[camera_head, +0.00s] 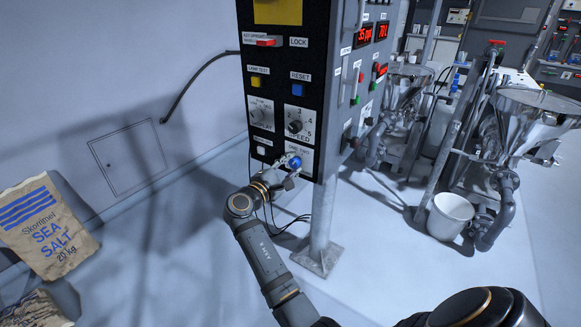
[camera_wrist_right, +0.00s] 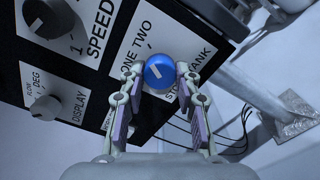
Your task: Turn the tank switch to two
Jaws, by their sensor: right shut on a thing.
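The tank switch (camera_wrist_right: 160,71) is a round blue knob with a short white mark, low on the black control panel. In the right wrist view its plate reads "ONE" and "TWO" on one side and a partly hidden "TANK" label on the other. The white mark slants toward the side with the numbers; I cannot tell exactly which number it points at. My right gripper (camera_wrist_right: 158,88) has its fingers on both sides of the knob and is shut on it. In the head view the right gripper (camera_head: 289,168) partly covers the knob. My left gripper is out of view.
Above the switch sit the speed dial (camera_head: 295,125), the display dial (camera_head: 260,114) and the blue reset button (camera_head: 299,89). A metal post (camera_head: 322,225) holds the panel up. A salt sack (camera_head: 48,227) lies left; a white bucket (camera_head: 450,216) and steel hoppers (camera_head: 532,115) stand right.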

